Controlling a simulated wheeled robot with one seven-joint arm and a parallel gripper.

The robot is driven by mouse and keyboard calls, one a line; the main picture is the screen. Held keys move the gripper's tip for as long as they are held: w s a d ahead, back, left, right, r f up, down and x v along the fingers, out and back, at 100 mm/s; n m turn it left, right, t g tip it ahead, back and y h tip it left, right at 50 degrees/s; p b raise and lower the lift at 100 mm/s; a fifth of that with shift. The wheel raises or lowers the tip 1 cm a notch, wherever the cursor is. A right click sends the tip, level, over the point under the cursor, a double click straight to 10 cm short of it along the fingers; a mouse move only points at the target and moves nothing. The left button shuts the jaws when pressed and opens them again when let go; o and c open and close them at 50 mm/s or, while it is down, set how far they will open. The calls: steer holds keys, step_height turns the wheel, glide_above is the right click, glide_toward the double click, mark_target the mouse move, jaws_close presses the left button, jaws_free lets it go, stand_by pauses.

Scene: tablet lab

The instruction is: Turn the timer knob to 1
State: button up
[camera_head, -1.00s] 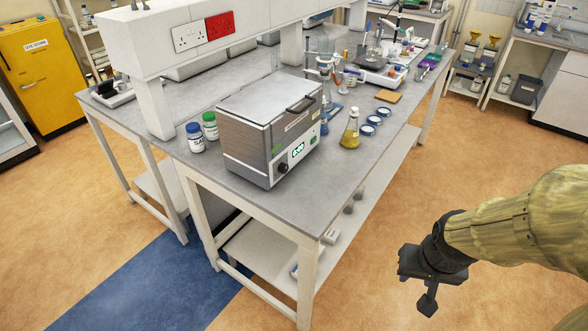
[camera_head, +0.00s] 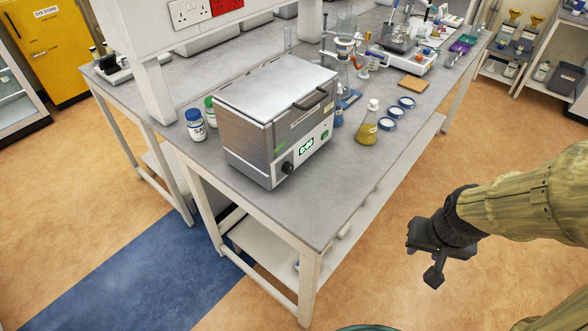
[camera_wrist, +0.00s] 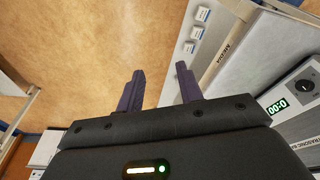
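The timer knob (camera_head: 287,167) is a dark round knob on the front panel of a grey metal bath with a closed lid (camera_head: 276,83). A lit green display (camera_head: 306,145) sits just right of the knob. In the wrist view the knob (camera_wrist: 302,86) shows at the right edge, with the display (camera_wrist: 277,106) reading zeros. Its exact pointer setting is too small to read. My gripper (camera_head: 434,276) is out over the floor, right of the bench and well apart from the knob. In the wrist view its two fingers (camera_wrist: 160,85) are spread with nothing between them.
The bath stands near the front corner of the grey bench (camera_head: 255,212). A flask of yellow liquid (camera_head: 368,123) stands to its right, and a blue-capped jar (camera_head: 196,125) to its left. Open floor (camera_head: 375,235) lies between the bench and my arm.

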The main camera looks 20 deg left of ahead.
steer(key=o, duration=0.3)
steer(key=shift+s, duration=0.3)
steer(key=shift+o, duration=0.2)
steer(key=w+a+f+n+t+y+b, duration=0.3)
steer(key=w+a+f+n+t+b, duration=0.2)
steer(key=w+a+n+t+b, duration=0.65)
steer(key=s+a+n+g+y+b, duration=0.3)
steer(key=s+a+n+y+b, duration=0.1)
steer(key=a+n+y+b, duration=0.3)
steer(key=a+n+b, duration=0.2)
steer(key=a+b, duration=0.1)
steer(key=shift+a+r+y, duration=0.25)
steer(key=shift+r+y, duration=0.1)
steer(key=shift+y, duration=0.05)
steer(key=shift+a, duration=0.1)
steer(key=shift+a, duration=0.1)
